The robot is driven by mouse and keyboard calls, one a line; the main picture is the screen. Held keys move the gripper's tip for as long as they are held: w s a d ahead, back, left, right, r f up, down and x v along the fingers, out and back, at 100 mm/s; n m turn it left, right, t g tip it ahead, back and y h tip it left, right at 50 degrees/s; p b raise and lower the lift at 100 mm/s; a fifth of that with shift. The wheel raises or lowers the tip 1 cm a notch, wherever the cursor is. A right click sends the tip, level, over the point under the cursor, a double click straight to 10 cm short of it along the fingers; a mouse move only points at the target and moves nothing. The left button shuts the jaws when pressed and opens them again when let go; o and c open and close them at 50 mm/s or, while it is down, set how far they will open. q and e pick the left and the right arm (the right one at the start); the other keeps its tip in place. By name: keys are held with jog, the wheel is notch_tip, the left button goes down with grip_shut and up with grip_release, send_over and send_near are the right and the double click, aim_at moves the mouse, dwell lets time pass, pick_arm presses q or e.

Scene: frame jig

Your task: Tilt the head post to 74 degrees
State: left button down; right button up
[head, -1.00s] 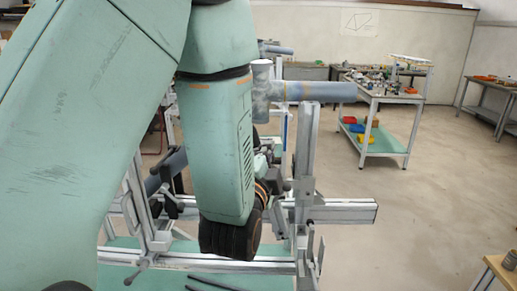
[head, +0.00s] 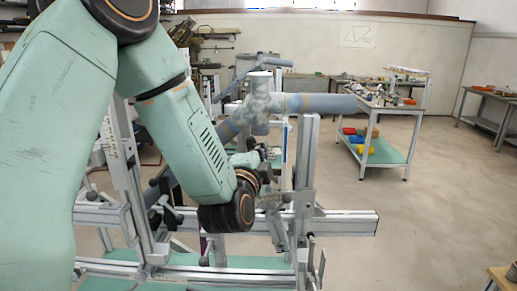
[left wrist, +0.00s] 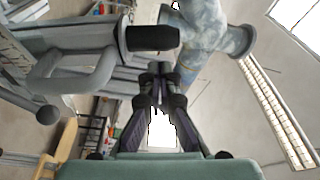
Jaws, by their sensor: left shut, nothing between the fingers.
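The frame jig, of grey metal rails, stands in the middle of the head view. Its upright post (head: 305,165) at the right, which may be the head post, looks about vertical; I cannot read its angle. A mottled blue-grey tube joint (head: 262,102) with tubes running left and right sits beside the post's top. My left gripper (head: 257,154) is below the joint, left of the post, partly hidden by its wrist. In the left wrist view its fingers (left wrist: 158,84) meet, empty, below the tube joint (left wrist: 205,30) and a black-ended rod (left wrist: 152,38). My right gripper is out of view.
A grey looped handle (left wrist: 75,75) lies left of the fingers in the left wrist view. A horizontal rail (head: 345,222) juts right from the jig. A cart (head: 392,155) stands behind at the right.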

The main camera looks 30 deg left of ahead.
pick_arm(q)
jog(key=shift+a, duration=0.35)
jog(key=shift+f, duration=0.1)
jog(key=shift+w, duration=0.1)
